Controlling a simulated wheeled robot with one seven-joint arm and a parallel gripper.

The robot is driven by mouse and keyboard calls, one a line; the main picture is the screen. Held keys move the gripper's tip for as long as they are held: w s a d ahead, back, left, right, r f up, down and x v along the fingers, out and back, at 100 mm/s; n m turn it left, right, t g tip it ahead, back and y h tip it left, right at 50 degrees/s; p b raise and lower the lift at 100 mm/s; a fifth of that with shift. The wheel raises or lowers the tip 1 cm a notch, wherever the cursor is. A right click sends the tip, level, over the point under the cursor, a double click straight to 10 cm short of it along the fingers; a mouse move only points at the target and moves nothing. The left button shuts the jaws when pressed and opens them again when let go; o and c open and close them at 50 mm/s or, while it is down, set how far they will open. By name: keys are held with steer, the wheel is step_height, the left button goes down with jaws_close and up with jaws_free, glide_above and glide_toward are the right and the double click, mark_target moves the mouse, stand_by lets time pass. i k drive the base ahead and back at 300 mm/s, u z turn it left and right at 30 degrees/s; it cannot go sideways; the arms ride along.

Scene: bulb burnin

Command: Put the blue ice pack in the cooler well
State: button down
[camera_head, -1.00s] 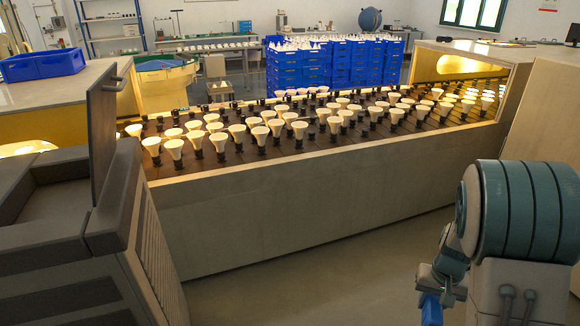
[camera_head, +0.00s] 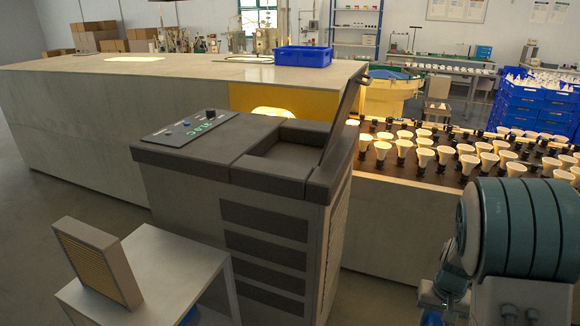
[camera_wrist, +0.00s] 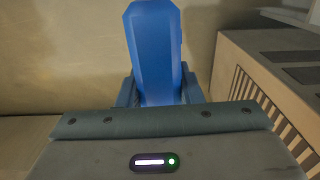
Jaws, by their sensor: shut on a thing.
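The blue ice pack (camera_wrist: 155,50) is a long slab with bevelled corners, upright in the wrist view. My gripper (camera_wrist: 158,93) is shut on it, one finger at each side of its lower part. In the head view my arm is at the lower right, and the ice pack is mostly out of the frame. The cooler is a dark grey cabinet (camera_head: 268,235) in the middle of the head view. Its well (camera_head: 290,157) is a recess in the top, with the lid (camera_head: 345,112) raised at its right side. The well's floor is partly hidden. The gripper is apart from the cooler, to its right.
A small grey table (camera_head: 165,270) with a framed filter panel (camera_head: 97,262) stands at the lower left. A long bench (camera_head: 110,85) with a blue bin (camera_head: 303,56) is behind the cooler. A conveyor of bulbs (camera_head: 420,180) runs to the right.

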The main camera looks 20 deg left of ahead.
mark_target(308, 162)
steer(key=u, duration=0.7)
steer(key=i, duration=0.2)
